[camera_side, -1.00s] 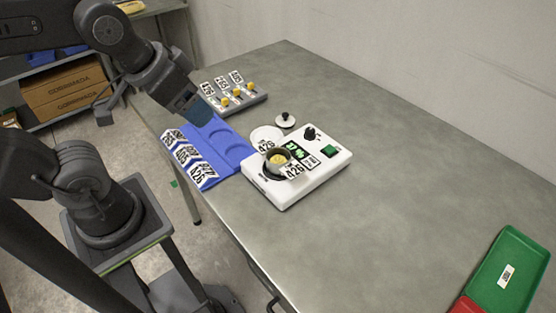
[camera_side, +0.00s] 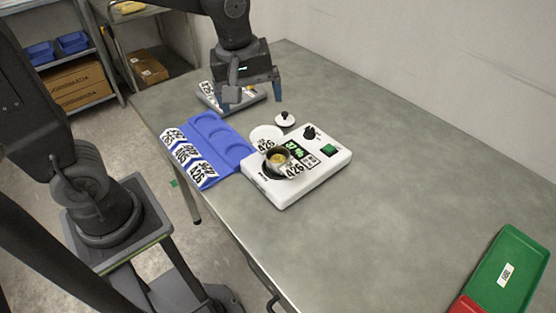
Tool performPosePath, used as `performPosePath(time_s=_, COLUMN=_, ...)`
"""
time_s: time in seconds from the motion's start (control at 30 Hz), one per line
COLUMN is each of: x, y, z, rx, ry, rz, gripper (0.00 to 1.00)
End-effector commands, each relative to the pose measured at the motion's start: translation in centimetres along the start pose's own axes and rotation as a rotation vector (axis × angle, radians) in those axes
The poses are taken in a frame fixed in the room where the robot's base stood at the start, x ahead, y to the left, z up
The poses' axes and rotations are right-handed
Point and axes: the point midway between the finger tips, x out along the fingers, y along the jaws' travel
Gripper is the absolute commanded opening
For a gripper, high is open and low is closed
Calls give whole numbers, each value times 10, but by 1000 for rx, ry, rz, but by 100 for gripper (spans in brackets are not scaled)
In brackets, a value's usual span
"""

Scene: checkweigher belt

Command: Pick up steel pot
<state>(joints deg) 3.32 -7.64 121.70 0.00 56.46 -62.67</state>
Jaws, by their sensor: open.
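The steel pot (camera_side: 278,161) stands on the left part of the white scale (camera_side: 296,185), with yellowish contents showing inside it. Its lid, or a similar dark-knobbed round piece (camera_side: 285,119), lies on the table behind the scale. My gripper (camera_side: 251,98) is open and empty, with its blue fingertips pointing down over the grey labelled tray, behind and to the left of the pot. It is clear of the pot.
A blue tray with round recesses (camera_side: 228,147) and several numbered cards lies left of the scale. A white disc (camera_side: 264,133) lies behind the pot. The grey tray (camera_side: 211,97) is partly hidden by my gripper. Green (camera_side: 490,292) and red (camera_side: 466,305) trays lie at far right. The table's middle right is clear.

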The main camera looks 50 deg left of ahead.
Motion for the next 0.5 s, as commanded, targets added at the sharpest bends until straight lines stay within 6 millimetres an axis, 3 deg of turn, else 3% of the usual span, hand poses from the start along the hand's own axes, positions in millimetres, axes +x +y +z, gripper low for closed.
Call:
performPosePath(time_s=0.03, x=13, y=12, z=-3, rx=-103, ry=-19, rz=-39, gripper=92)
performPosePath(time_s=0.2, x=44, y=36, z=-9, rx=-394, ry=-37, rz=-125, gripper=92)
performPosePath(time_s=0.5, x=74, y=43, z=-9, rx=-537, ry=-36, rz=-169, gripper=92)
